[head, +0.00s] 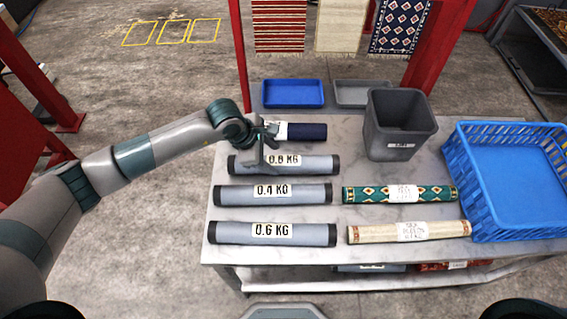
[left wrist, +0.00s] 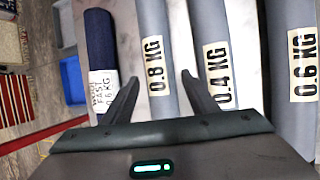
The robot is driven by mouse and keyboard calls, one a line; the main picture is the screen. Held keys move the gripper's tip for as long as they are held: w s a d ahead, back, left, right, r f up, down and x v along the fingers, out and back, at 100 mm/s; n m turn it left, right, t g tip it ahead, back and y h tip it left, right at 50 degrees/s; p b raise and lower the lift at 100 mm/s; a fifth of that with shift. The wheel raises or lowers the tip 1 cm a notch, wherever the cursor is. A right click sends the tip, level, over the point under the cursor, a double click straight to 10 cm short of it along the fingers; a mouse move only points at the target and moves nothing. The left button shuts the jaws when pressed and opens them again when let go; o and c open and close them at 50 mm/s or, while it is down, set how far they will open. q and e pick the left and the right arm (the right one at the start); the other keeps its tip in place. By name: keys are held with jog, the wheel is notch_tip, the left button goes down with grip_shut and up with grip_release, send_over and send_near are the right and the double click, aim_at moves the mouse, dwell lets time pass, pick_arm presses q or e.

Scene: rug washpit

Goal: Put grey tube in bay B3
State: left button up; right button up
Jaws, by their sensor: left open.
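Three grey tubes with black ends lie in a column on the table: the 0.8 KG tube (head: 310,164), the 0.4 KG tube (head: 312,194) and the 0.6 KG tube (head: 315,234). My left gripper (head: 268,158) is open over the 0.8 KG tube, hiding part of it. In the left wrist view the open fingers (left wrist: 160,88) lie on either side of the 0.8 KG tube (left wrist: 154,50); contact cannot be told. Three yellow floor outlines (head: 174,32) are at the back left; no bay names are readable. My right gripper is out of view.
A dark blue roll (head: 308,131) lies just behind the 0.8 KG tube. Green (head: 435,194) and cream (head: 450,231) rolls lie right of the tubes. A grey bin (head: 400,120), blue crate (head: 460,190) and blue tray (head: 292,93) stand on the table. Red posts rise behind.

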aim_at(279, 161)
pick_arm(q)
jog(key=shift+d+f+p, duration=0.2)
jog(key=shift+f+p, duration=0.05)
jog(key=shift+p, duration=0.1)
jog(key=p+x, duration=0.1)
jog(key=x, duration=0.2)
jog(key=shift+w+d+f+p, duration=0.15)
jog(key=shift+d+f+p, duration=0.1)
jog(key=shift+p, duration=0.15)
jog(key=shift+d+f, duration=0.1)
jog(key=shift+f, duration=0.3)
jog(key=shift+w, duration=0.1)
jog(key=c, duration=1.4)
jog(key=shift+r, duration=0.1)
grip_shut()
